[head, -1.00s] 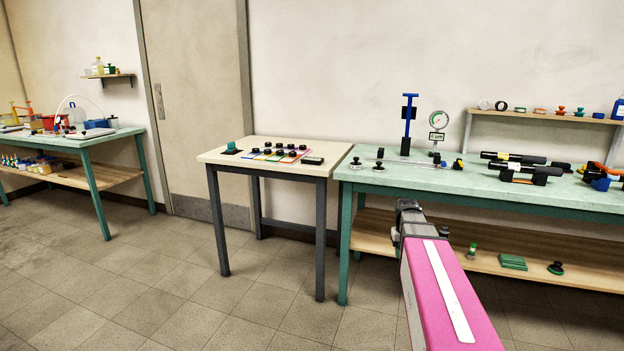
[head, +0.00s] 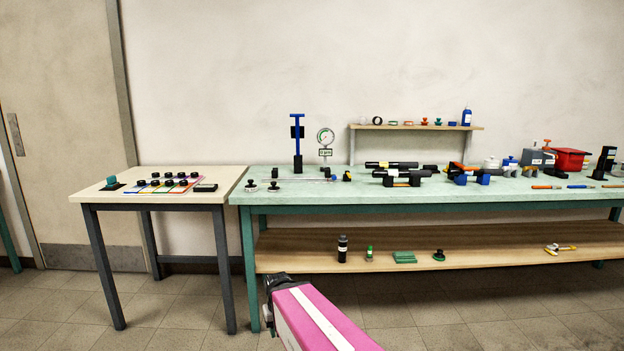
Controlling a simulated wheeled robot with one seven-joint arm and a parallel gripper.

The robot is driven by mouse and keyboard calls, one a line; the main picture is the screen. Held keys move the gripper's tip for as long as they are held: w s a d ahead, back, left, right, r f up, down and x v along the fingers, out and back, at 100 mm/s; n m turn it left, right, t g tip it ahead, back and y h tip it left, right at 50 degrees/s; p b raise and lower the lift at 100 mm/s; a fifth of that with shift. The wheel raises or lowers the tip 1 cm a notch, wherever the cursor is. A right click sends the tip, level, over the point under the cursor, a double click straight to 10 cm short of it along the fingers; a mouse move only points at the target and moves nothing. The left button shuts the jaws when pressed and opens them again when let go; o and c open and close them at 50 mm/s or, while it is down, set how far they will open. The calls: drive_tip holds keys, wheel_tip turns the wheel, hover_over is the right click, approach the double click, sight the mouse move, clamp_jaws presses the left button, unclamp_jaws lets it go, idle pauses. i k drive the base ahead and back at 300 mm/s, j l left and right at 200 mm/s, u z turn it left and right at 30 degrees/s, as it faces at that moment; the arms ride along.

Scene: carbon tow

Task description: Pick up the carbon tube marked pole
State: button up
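Two black tubes lie roughly level on the green bench, near its middle: a rear tube (head: 402,165) with a pale band and a front tube (head: 408,173) resting on dark blocks. No mark reading "pole" is legible on either tube at this size. My gripper (head: 272,288) is at the end of my pink arm, low in front of the bench and well apart from both tubes. Its fingers are too small and dark to show whether they are open or shut.
A blue hand pump (head: 297,140) and a dial gauge (head: 326,138) stand left of the tubes. Blue-footed black parts (head: 470,174) sit right of them. A small cream table (head: 135,190) stands at the left. The floor (head: 180,325) in front is clear.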

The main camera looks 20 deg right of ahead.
sight(376, 174)
drive_tip(key=z, duration=1.35)
